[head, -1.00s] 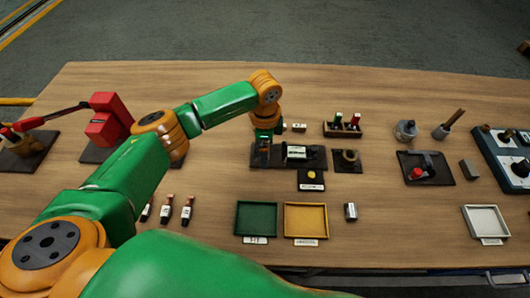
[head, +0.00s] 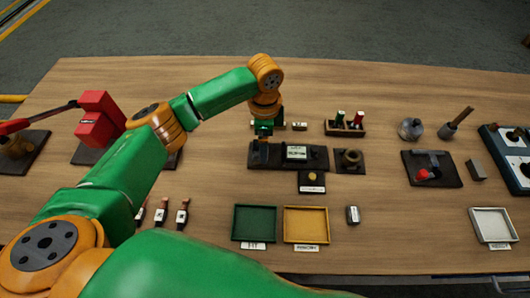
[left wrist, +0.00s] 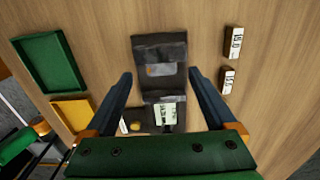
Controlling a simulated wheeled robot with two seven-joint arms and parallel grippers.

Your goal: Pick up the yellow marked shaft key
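No piece is clearly readable as the yellow marked shaft key. A small orange-brown piece (left wrist: 160,70) lies in the dark block at one end of the black fixture (left wrist: 172,50); its marking is too small to tell. In the head view the fixture (head: 318,158) stands mid-table, with a pale labelled face on it. A yellow round spot (head: 312,176) sits on a small dark plate in front of the fixture. My left gripper (head: 263,132) is above the fixture's left end. In the left wrist view its fingers (left wrist: 165,88) are wide apart, with nothing held. My right gripper is out of view.
A green tray (head: 237,224) and a yellow tray (head: 288,224) lie in front of the fixture. Small white labelled blocks (head: 300,126) and a wooden holder (head: 344,130) stand behind it. A ring-shaped part (head: 350,158) is to its right.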

